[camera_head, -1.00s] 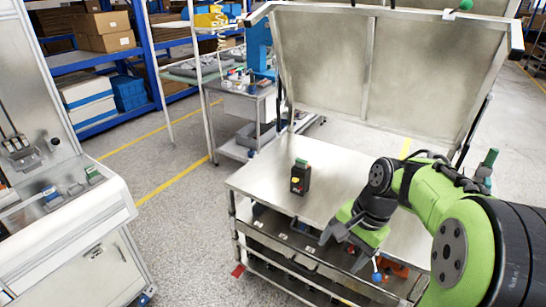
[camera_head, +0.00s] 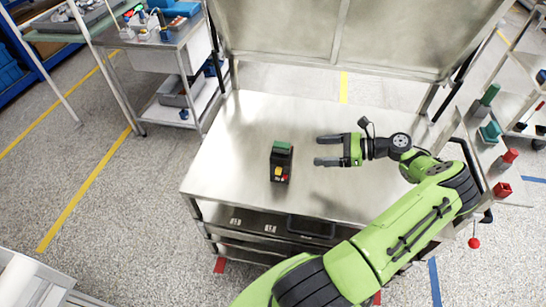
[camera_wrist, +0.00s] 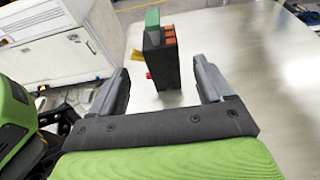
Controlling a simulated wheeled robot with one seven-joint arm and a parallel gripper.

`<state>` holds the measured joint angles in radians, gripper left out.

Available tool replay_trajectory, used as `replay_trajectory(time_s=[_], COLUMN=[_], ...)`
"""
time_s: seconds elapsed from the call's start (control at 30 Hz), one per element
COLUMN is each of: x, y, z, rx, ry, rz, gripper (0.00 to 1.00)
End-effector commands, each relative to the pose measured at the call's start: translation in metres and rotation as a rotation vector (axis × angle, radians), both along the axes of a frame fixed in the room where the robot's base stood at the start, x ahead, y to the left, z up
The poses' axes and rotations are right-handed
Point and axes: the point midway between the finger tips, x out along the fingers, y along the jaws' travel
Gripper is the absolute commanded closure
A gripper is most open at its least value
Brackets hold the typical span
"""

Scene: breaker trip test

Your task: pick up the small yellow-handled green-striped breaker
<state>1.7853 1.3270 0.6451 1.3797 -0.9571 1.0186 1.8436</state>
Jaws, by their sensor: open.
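The breaker (camera_head: 281,163) is a small black block with a green top, a yellow handle and a red part on its front. It stands upright on the metal table (camera_head: 235,135). My gripper (camera_head: 318,150) is open and empty, to the right of the breaker with its fingers pointing left at it. In the wrist view the breaker (camera_wrist: 162,62) appears ahead, between the lines of the two open fingers (camera_wrist: 163,85). There it shows a dark side, a green top and orange parts. A gap remains between fingertips and breaker in the head view.
A raised metal panel (camera_head: 385,40) stands along the table's back. Side shelves at right hold a green item (camera_head: 489,95) and red items (camera_head: 502,189). A cart (camera_head: 165,65) with small tools stands at the back left. The table around the breaker is clear.

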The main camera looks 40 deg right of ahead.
Motion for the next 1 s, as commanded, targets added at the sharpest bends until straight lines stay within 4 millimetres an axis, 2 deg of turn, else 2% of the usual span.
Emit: replay_trajectory(time_s=[0.2, 0.47, 0.63, 0.9, 0.93, 1.0], x=[0.043, 0.071, 0.094, 0.101, 0.101, 0.101], y=[0.035, 0.056, 0.075, 0.079, 0.079, 0.079], z=[-0.018, -0.028, -0.037, -0.038, -0.038, -0.038], rx=[0.0, 0.0, -0.002, -0.002, -0.002, -0.002], ry=[0.003, 0.002, 0.002, 0.002, 0.002, 0.002], rz=[0.009, 0.007, 0.006, 0.002, 0.002, 0.002], gripper=[0.21, 0.21, 0.21, 0.21, 0.22, 0.33])
